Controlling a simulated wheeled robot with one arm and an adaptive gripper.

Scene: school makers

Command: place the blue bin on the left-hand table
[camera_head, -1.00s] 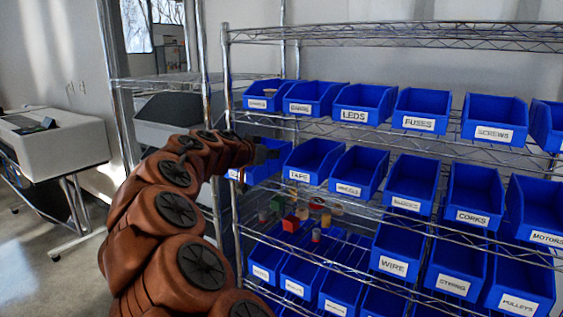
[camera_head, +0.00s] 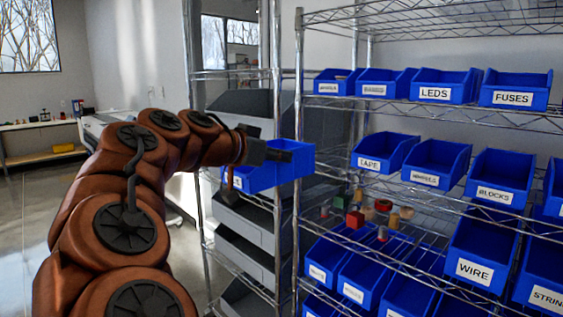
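My gripper (camera_head: 280,153) is shut on the rim of a blue bin (camera_head: 298,163). The bin hangs roughly upright in front of the shelf's left post, apart from the rows of bins. My fingers cover part of its upper edge, and its label is mostly hidden. A table (camera_head: 22,127) with small items on it stands far off at the left, by the wall. A white cabinet-like unit (camera_head: 90,122) shows beside it, partly hidden behind my arm.
The wire rack (camera_head: 299,120) fills the right side with labelled blue bins, including TAPE (camera_head: 385,152) and LEDS (camera_head: 446,86). Loose coloured blocks (camera_head: 355,219) lie on a rack shelf. Grey bins (camera_head: 245,222) stand behind the held bin. Floor at the left is clear.

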